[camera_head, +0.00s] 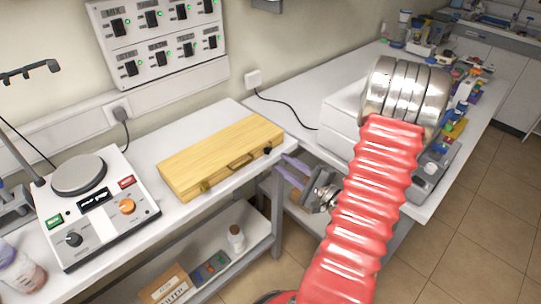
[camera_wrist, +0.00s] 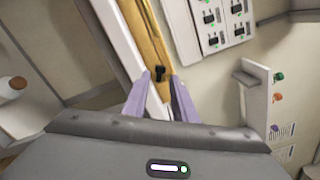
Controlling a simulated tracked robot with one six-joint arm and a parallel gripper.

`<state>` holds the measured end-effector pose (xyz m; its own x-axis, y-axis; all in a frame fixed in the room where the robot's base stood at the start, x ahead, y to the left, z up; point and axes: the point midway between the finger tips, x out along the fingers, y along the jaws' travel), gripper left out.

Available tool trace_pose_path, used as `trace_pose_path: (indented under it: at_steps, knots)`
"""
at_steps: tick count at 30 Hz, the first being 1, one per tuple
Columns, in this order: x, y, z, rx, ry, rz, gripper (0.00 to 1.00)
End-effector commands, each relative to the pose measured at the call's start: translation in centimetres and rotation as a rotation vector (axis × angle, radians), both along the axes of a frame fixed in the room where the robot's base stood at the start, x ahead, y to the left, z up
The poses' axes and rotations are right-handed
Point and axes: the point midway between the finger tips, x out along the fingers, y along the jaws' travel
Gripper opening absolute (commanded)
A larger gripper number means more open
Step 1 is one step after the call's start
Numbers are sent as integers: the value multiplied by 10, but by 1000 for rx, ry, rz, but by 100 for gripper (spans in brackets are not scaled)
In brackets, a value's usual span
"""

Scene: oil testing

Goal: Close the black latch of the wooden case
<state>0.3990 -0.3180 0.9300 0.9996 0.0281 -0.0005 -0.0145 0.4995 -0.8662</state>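The light wooden case (camera_head: 222,150) lies closed on the white bench; its front side with a handle (camera_head: 240,161) faces the bench edge. The small black latch (camera_head: 267,151) sits at the right end of that front side. In the wrist view the black latch (camera_wrist: 160,74) shows on the case's wooden edge (camera_wrist: 146,38), just beyond my fingertips. My gripper (camera_head: 281,162) has purple fingers and is in front of the case's right end. The fingers are apart with nothing between them, and the latch lines up with the gap. Contact with the latch cannot be told.
A white stirrer device (camera_head: 95,215) stands left of the case. A shelf (camera_head: 215,262) below the bench holds a small bottle (camera_head: 236,238) and boxes. A switch panel (camera_head: 160,40) hangs on the wall behind. A white device (camera_head: 345,118) stands on the bench to the right.

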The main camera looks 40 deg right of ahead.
Motion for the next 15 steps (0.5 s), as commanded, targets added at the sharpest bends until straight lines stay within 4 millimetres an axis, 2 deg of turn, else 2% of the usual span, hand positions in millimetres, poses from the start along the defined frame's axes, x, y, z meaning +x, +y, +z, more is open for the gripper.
trace_pose_path:
  at_steps: [15]
  knots:
    - [60,2,0,0,0,1,25]
